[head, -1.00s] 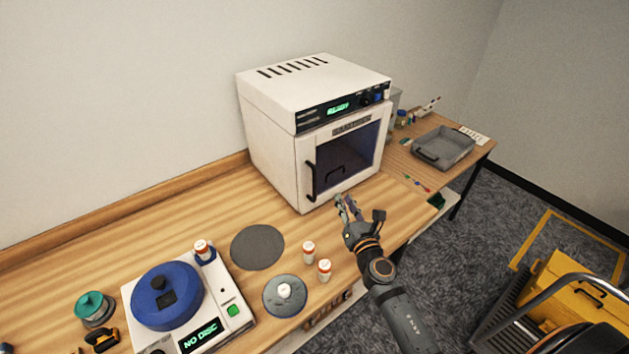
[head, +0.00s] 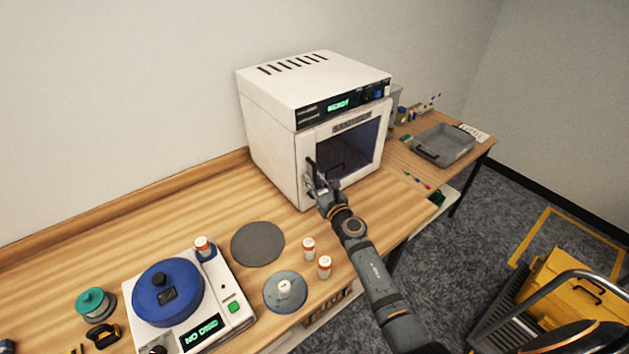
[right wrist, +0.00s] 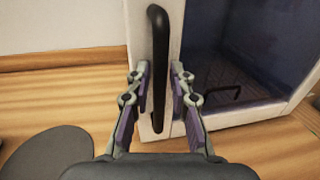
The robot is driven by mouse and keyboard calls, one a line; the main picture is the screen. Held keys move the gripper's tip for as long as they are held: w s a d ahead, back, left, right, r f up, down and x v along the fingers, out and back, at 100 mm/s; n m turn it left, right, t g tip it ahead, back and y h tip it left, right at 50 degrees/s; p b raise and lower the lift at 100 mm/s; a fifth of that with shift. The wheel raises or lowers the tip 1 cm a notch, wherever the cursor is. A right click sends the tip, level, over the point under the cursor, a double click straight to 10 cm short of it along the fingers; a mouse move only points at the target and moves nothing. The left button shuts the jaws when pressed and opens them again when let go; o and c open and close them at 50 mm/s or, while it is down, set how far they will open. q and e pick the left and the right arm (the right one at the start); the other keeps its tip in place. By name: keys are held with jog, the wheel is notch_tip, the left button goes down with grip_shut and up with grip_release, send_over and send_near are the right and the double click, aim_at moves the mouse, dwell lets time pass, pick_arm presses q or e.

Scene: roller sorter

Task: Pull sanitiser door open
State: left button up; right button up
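The sanitiser (head: 275,135) is a white box on the wooden bench, its display lit green. Its door has a dark window (head: 350,153) and a black vertical handle (head: 311,172) on its left edge; the door looks shut. My right gripper (head: 314,183) is at the handle's lower part. In the right wrist view, my right gripper (right wrist: 160,82) is open, with one finger on each side of the black handle (right wrist: 160,50). A gap shows between the fingers and the handle. My left gripper is not in view.
A white machine with a blue disc (head: 168,292) stands at the front left. White bottles with orange caps (head: 308,248) and a grey round pad (head: 257,244) lie between it and the sanitiser. A grey tray (head: 444,145) is on the right table.

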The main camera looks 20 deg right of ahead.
grip_shut()
dwell(0.6)
